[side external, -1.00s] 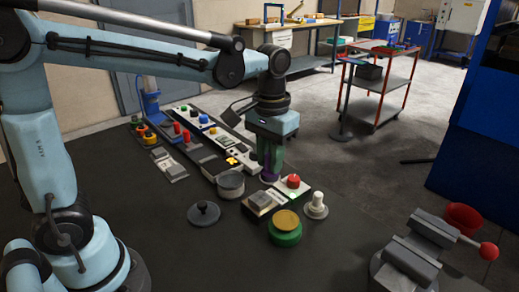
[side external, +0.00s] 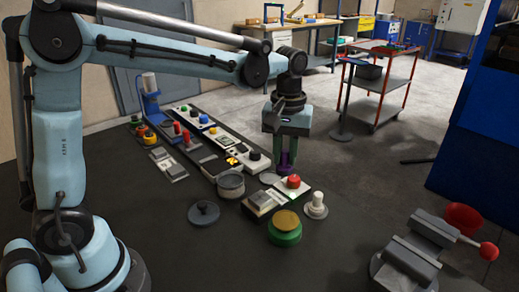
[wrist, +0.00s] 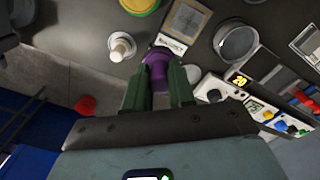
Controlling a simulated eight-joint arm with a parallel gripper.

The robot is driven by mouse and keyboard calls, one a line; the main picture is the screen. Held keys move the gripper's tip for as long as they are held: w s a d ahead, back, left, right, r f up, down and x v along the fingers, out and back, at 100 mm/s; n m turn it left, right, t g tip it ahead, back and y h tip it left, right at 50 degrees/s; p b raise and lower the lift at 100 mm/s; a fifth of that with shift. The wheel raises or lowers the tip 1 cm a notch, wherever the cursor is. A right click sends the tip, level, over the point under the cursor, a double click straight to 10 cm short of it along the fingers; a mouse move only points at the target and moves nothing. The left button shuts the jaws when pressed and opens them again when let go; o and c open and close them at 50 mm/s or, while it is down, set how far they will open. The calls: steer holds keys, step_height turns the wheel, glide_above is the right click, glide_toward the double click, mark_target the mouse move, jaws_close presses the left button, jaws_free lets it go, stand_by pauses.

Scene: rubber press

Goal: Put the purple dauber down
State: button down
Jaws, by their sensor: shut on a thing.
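My gripper (side external: 286,158) has dark green fingers and is shut on the purple dauber (side external: 286,167). The dauber hangs below the fingertips, behind the red button (side external: 293,181) in the side view; I cannot tell its exact height. In the wrist view the dauber (wrist: 158,62) sits between the two fingers of my gripper (wrist: 158,82), and its lower end overlaps the edge of a white-labelled box. A pale flat disc (side external: 270,178) lies left of the dauber, and also shows in the wrist view (wrist: 191,74) beside one finger.
A white knobbed piece (side external: 316,206) and a green pot with a yellow top (side external: 285,228) stand in front. A grey round pan (side external: 231,184), a black-knobbed lid (side external: 204,212) and control panels (side external: 215,140) lie left. A vise (side external: 418,250) is at right.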

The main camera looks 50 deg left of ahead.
steer(key=shift+w+a+f+n, duration=0.15)
steer(key=shift+w+f+n, duration=0.1)
steer(key=shift+w+n, duration=0.4)
steer(key=w+a+f, duration=0.1)
steer(key=a+f, duration=0.1)
steer(key=a, duration=0.1)
steer(key=w+a+f, duration=0.2)
steer(key=a, duration=0.2)
steer(key=w+a+f, duration=0.1)
steer(key=a+f, duration=0.2)
steer(key=shift+w+a, duration=0.25)
steer(key=shift+f, duration=1.95)
steer(key=shift+f, duration=0.15)
steer(key=c, duration=1)
jaws_free()
steer(key=shift+o, duration=0.2)
